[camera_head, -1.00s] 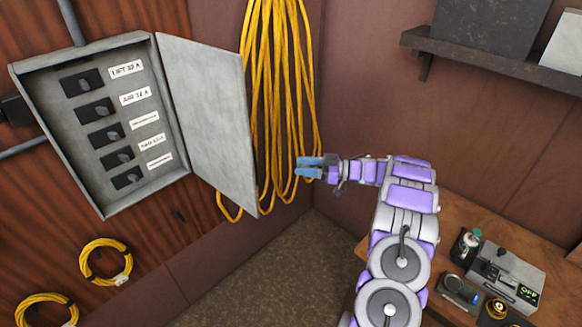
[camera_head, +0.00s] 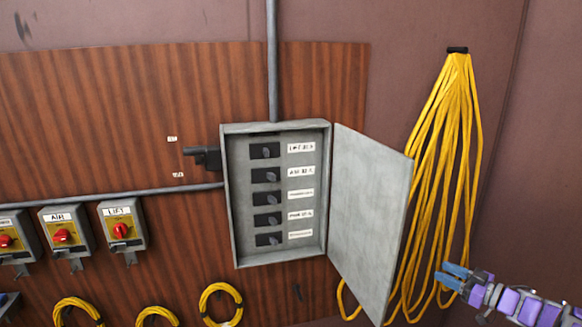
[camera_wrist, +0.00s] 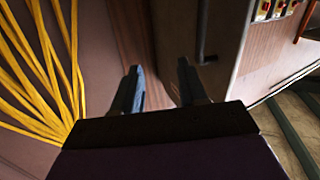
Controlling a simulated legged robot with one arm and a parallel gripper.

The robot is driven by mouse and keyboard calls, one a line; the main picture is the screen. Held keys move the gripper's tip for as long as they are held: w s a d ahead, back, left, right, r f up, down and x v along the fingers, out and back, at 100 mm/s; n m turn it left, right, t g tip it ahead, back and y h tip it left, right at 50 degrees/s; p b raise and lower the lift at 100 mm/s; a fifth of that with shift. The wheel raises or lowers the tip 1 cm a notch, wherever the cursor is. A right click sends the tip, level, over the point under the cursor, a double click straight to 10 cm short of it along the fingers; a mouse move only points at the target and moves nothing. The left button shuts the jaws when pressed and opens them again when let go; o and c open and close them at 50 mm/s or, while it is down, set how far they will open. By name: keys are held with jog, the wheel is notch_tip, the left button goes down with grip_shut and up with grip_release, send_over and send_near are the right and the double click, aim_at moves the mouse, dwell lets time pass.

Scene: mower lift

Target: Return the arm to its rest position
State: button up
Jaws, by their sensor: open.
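My gripper (camera_head: 453,275) is at the lower right in the head view, with blue fingers pointing left and my purple and white arm behind it. It is in front of the lower part of the hanging yellow cable, to the right of the open cabinet door. In the wrist view my gripper (camera_wrist: 160,88) shows two fingers apart with nothing between them. Most of my arm is outside the head view.
A grey breaker box (camera_head: 235,200) with several switches is on the wood panel, its door (camera_head: 368,210) swung open. The yellow cable (camera_head: 440,170) hangs to its right. Switch boxes (camera_head: 122,228) and yellow coils (camera_head: 220,303) are at the lower left.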

jog(key=w+a+r+m+h+b, duration=0.3)
jog(key=w+r+m+h+b, duration=0.35)
jog(key=h, duration=0.65)
jog(key=s+a+f+g+y+b, duration=0.1)
jog(key=s+a+f+g+b, duration=0.3)
jog(key=s+a+f, duration=0.3)
jog(key=s+a+f+m+g+y+b, duration=0.1)
jog(key=s+a+f+g+b, duration=0.3)
jog(key=s+a, duration=1.1)
jog(key=s+a+f+g+b, duration=0.3)
jog(key=s+a+f+g, duration=0.4)
jog(key=s, duration=2.1)
jog(key=a+f, duration=0.3)
jog(key=a, duration=0.1)
jog(key=shift+s+f+m+g+y+b, duration=0.25)
jog(key=shift+m+g+y+b, duration=0.1)
jog(key=shift+g+y+b, duration=0.05)
jog(key=shift+a, duration=0.1)
